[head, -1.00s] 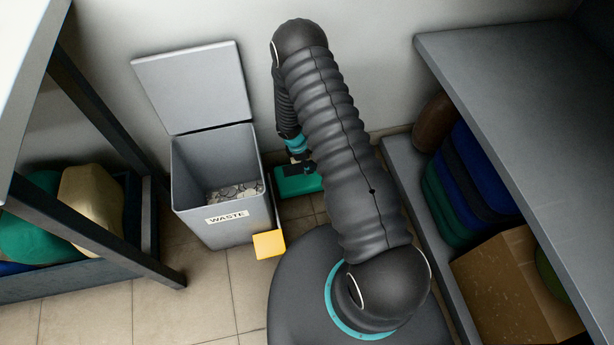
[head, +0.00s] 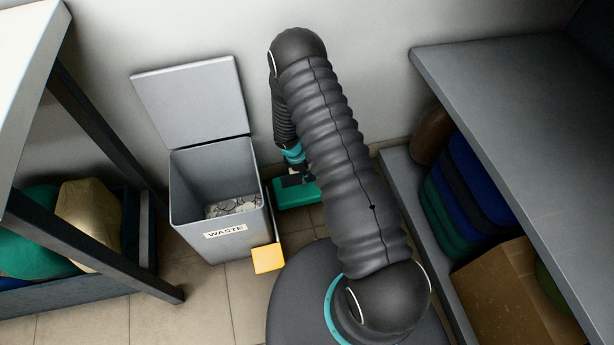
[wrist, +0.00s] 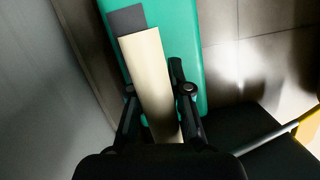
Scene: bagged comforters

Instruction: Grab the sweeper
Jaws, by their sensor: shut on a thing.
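The sweeper, a green block-like body (head: 297,194) with a pale cream handle strip (wrist: 150,75), is on the floor just right of the waste bin in the head view. Its green body (wrist: 216,60) fills the upper middle of the wrist view. My gripper (wrist: 157,92) is shut on the cream handle, one black finger on each side of it. In the head view my gripper sits at the sweeper, partly hidden by my arm. The lower end of the handle is hidden behind the gripper.
A grey open-lidded waste bin (head: 185,222) stands close on the left. A yellow-headed item (head: 268,258) lies beside it. A dark shelf (head: 540,110) with folded bedding (head: 465,190) and a cardboard box (head: 508,300) is on the right. A wall is close behind.

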